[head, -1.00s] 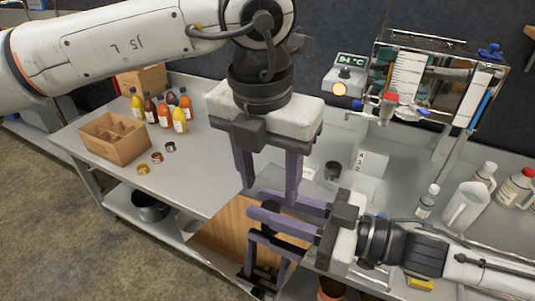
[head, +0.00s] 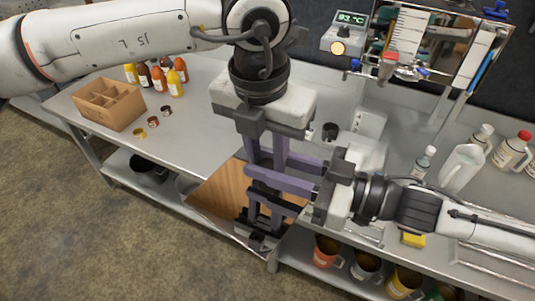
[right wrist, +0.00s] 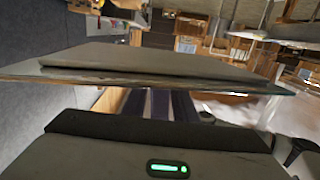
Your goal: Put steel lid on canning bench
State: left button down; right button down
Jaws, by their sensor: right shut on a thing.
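A flat panel with a brown, wood-like surface and thin pale edge (head: 218,187), which may be the steel lid reflecting brown, is at the bench's front edge, below my grippers. In the right wrist view a flat grey plate with a shiny edge (right wrist: 160,68) spans the space before the gripper. My left gripper (head: 262,222) points down over the panel, fingers a little apart; whether it grips anything is hidden. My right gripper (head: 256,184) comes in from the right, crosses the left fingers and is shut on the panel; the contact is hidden. The grey bench (head: 200,130) lies behind.
A cardboard box (head: 108,103), several sauce bottles (head: 172,82) and small caps (head: 153,121) stand on the bench's left. A white jug (head: 461,168) and bottles (head: 512,150) stand right, with a control box (head: 345,35) behind. Mugs (head: 326,252) sit on the lower shelf. The bench's middle left is clear.

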jog(key=c, duration=1.3)
grip_release()
jog(key=shift+c, duration=0.2)
